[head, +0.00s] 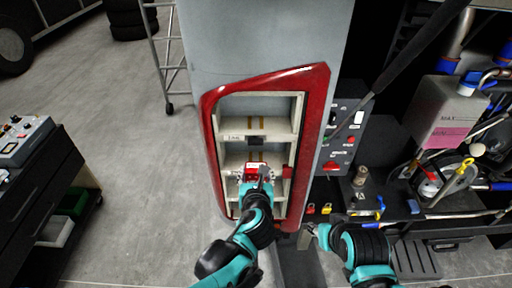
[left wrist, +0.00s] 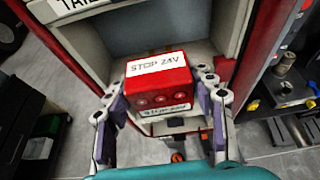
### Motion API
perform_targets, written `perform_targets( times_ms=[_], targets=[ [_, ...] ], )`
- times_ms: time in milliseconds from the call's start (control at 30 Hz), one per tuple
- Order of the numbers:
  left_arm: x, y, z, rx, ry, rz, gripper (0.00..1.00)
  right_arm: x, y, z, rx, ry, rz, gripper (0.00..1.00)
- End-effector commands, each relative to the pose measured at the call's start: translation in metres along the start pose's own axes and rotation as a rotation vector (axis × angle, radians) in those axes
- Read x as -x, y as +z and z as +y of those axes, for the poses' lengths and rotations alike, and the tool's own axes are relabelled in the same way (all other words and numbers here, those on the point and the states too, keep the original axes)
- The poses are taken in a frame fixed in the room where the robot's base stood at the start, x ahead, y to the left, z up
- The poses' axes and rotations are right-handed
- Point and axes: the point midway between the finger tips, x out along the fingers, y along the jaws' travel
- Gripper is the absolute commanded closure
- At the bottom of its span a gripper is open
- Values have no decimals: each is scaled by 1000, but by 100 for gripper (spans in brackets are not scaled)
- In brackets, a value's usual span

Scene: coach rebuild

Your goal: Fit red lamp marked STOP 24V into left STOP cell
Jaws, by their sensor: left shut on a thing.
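The red lamp (left wrist: 158,85) carries a white label reading STOP 24V in the left wrist view, and its near face shows round marks. My left gripper (left wrist: 160,100) is shut on it, one finger on each side. In the head view the lamp (head: 256,166) and left gripper (head: 256,176) are in front of the cells of the red-framed housing (head: 208,130). A pale cell (left wrist: 160,35) opens behind the lamp, with a label reading TAIL at its upper left. I cannot tell whether the lamp touches the cell. My right gripper (head: 305,236) is low, right of the housing, its jaws unclear.
A black panel (head: 343,135) with switches stands right of the housing. A cluttered black bench (head: 400,203) with tools and cans is further right. A dark cabinet (head: 35,180) stands at the left. The grey floor (head: 140,180) between is clear.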

Motion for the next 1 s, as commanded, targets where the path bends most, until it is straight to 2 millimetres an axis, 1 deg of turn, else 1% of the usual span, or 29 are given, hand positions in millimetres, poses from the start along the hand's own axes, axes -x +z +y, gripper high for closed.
perform_targets(
  times_ms=[33, 100, 200, 300, 467, 700, 733, 800, 1000],
  targets=[
    [-15, 6, 2, 2, 6, 0, 78, -1, 1, 0, 0, 0, 0, 60],
    [-33, 13, 2, 2, 6, 0, 78, -2, 1, 0, 0, 0, 0, 60],
    [-54, 22, 1, 1, 4, 0, 78, -2, 1, 0, 0, 0, 0, 60],
    [-69, 28, 1, 1, 2, 0, 78, -2, 1, 0, 0, 0, 0, 60],
    [-80, 33, 1, -1, 2, 0, 78, -2, 1, 0, 0, 0, 0, 60],
    [-117, 47, 1, 1, 2, 0, 78, -3, 2, 0, 0, 0, 0, 60],
    [-118, 40, 1, 0, 1, 0, 77, -4, 2, 0, 0, 0, 0, 60],
    [-119, 34, 0, 0, 1, 0, 78, -5, 3, 0, 0, 0, 0, 60],
    [-119, 33, 1, -1, 1, 0, 78, -5, 3, 0, 0, 0, 0, 60]
  ],
)
